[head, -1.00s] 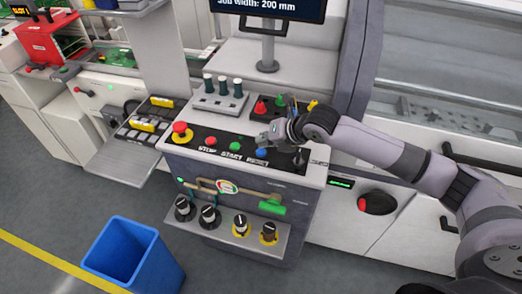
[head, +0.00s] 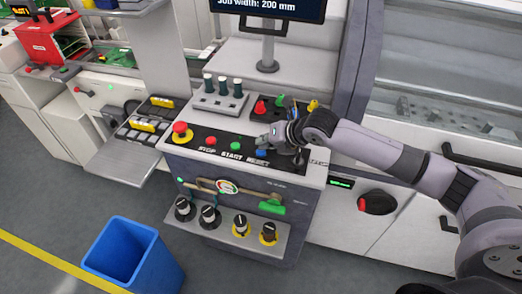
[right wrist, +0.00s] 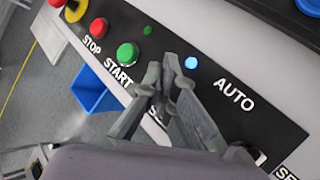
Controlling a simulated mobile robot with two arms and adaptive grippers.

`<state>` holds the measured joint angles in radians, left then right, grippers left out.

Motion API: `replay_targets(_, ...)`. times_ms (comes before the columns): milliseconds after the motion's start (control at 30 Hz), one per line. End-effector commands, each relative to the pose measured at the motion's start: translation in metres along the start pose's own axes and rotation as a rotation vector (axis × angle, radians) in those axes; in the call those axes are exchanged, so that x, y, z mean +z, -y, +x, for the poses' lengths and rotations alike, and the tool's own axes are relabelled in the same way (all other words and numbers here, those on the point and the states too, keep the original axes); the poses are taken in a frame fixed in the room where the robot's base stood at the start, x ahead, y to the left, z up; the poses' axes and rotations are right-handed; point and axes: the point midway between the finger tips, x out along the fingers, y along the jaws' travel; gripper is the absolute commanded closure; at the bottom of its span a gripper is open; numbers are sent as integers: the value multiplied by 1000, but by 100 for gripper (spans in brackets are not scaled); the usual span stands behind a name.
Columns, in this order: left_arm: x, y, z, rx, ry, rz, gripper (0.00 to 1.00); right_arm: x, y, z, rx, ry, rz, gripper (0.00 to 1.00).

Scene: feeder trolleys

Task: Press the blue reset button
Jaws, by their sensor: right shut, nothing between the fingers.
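The blue reset button (head: 262,152) is on the black control panel (head: 215,143), above the RESET label and right of the green start button (head: 235,146). My right gripper (head: 264,140) is shut and empty, low over the panel just behind the blue button in the head view; I cannot tell whether it touches. In the right wrist view its fingertips (right wrist: 166,72) hide the reset button and most of its label. A small lit blue lamp (right wrist: 191,62) shows just beyond the fingertips. My left gripper is not in view.
The red stop button (head: 210,141) and red-and-yellow emergency stop (head: 180,131) are farther left. A black lever (head: 299,158) stands close on the right. Behind are a grey block with dark green-topped posts (head: 220,98) and a monitor (head: 268,10). A blue bin (head: 130,255) is on the floor.

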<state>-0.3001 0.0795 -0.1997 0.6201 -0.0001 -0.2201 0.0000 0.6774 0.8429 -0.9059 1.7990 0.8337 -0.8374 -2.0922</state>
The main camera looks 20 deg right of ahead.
Motion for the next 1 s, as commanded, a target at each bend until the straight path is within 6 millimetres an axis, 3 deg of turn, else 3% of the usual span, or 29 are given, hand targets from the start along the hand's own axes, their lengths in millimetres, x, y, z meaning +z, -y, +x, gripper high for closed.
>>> replay_targets(1000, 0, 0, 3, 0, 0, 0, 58, -6, 5, 7, -1, -1, 0, 100)
